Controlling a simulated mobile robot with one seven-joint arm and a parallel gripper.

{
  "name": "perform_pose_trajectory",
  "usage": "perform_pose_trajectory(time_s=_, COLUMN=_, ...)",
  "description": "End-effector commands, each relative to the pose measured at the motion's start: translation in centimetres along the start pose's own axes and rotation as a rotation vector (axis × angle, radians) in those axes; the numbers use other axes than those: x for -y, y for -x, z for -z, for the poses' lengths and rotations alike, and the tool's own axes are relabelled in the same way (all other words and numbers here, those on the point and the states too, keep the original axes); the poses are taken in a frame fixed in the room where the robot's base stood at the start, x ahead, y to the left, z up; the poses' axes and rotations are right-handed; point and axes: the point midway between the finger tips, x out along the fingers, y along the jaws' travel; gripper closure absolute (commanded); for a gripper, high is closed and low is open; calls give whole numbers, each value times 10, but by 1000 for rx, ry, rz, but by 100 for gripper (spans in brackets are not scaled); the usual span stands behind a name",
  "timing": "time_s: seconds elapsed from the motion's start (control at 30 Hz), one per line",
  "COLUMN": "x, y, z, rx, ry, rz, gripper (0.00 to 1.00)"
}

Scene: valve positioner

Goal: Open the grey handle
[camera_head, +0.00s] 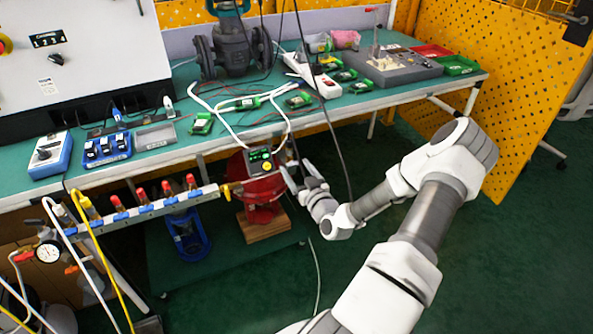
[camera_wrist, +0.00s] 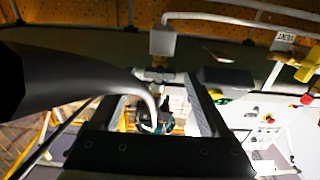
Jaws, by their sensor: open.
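My gripper (camera_head: 294,176) is at the right side of a red valve unit (camera_head: 263,188) with a small green display, below the bench edge. The tips are close to the unit; I cannot tell whether they touch it. In the wrist view my gripper (camera_wrist: 155,112) is open, its two fingers apart. A grey curved form (camera_wrist: 75,78) comes in from the left there, and its thin end bends down between the fingers. I cannot tell whether it is the grey handle or a cable. No grey handle can be made out clearly in the head view.
The green workbench (camera_head: 175,150) holds several small green devices, cables and a grey fixture (camera_head: 400,66). A pipe manifold (camera_head: 140,208) with red-capped valves runs left of the red unit. A wooden block (camera_head: 265,226) is under the unit. A yellow perforated panel (camera_head: 535,100) stands at right.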

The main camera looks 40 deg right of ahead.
Motion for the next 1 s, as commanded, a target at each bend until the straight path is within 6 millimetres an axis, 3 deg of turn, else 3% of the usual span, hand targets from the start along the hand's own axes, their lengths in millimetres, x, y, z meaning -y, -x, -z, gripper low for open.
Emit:
perform_pose_trajectory(time_s=0.27, x=0, y=-2, z=0, rx=1, ry=-1, rz=-1, gripper=20)
perform_pose_trajectory(time_s=0.3, x=0, y=-2, z=0, rx=1, ry=-1, rz=-1, gripper=24)
perform_pose_trajectory(time_s=0.73, x=0, y=-2, z=0, rx=0, ry=0, rz=0, gripper=100)
perform_pose_trajectory(time_s=1.0, x=0, y=-2, z=0, rx=0, ry=-22, rz=0, gripper=100)
